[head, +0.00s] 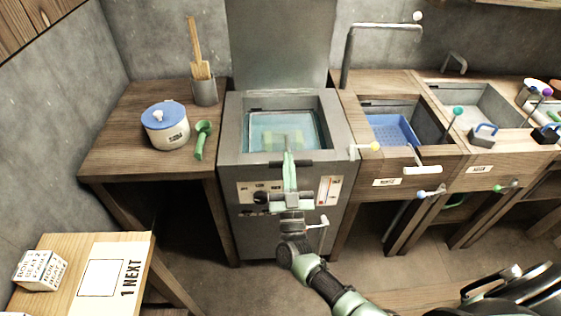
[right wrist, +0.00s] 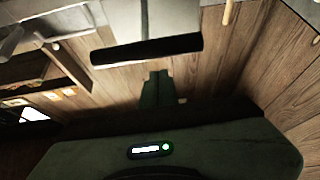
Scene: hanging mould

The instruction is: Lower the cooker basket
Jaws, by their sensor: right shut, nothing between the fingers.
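The cooker (head: 232,130) is a grey metal box with an open square well of pale blue-green liquid (head: 262,130). A black bar handle (head: 304,163) shows at the well's front edge; in the right wrist view the bar (right wrist: 147,50) joins a pale plate. A blurred greenish shape lies in the well; I cannot make out the basket's body. My right gripper (head: 289,156) is shut and empty, its narrow green fingers crossing the bar in the head view. In the right wrist view the fingertips (right wrist: 157,74) appear just below the bar; contact is unclear. My left gripper is out of view.
Left of the cooker, a wooden table holds a blue-lidded pot (head: 166,122), a green scoop (head: 201,138) and a tool cup (head: 204,91). A lid panel (head: 280,45) stands behind the well.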

